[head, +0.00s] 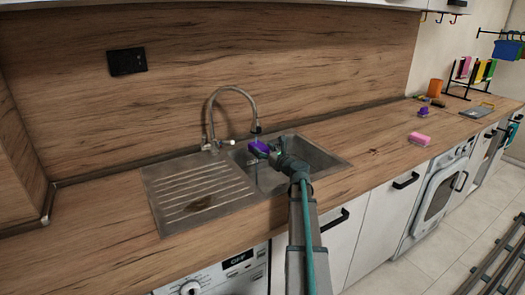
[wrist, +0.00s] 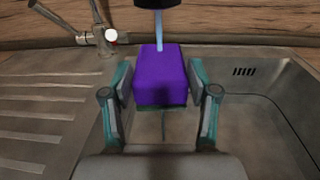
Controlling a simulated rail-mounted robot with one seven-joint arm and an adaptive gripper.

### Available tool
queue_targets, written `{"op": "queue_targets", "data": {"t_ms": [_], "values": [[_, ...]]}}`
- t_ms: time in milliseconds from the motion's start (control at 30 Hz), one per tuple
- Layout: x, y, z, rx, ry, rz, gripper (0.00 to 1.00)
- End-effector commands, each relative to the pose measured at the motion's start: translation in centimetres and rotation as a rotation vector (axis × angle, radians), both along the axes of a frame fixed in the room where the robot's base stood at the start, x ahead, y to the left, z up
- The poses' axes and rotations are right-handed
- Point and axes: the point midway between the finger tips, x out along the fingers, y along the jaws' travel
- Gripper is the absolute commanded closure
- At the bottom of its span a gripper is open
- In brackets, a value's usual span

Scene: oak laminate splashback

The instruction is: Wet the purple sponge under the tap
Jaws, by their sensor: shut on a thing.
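The purple sponge (head: 258,147) is between the fingers of my gripper (head: 270,152), held above the sink basin. In the wrist view the sponge (wrist: 160,75) fills the space between the two fingers of my gripper (wrist: 160,95), which are shut on it from both sides. The tap (head: 231,112) arches over the basin. Its dark spout end (wrist: 157,4) is right above the sponge, and a pale blue stream of water (wrist: 159,32) runs from it onto the sponge's top. The sink (head: 320,155) has a basin on the right and a ribbed drainboard on the left.
A pink sponge (head: 419,138) lies on the counter to the right. An orange cup (head: 435,88), a rack with coloured boards (head: 470,75) and a grey tray (head: 476,111) stand farther right. The counter left of the drainboard is clear.

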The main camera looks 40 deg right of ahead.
Motion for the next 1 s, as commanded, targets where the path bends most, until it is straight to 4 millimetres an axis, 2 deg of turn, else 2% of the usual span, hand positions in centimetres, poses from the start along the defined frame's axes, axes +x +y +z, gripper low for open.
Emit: {"op": "queue_targets", "data": {"t_ms": [267, 1000], "values": [[-1.1, 0.0, 0.0, 0.000, 0.000, 0.000, 0.64], [-6.4, -0.4, 0.0, 0.000, 0.000, -0.001, 0.64]]}}
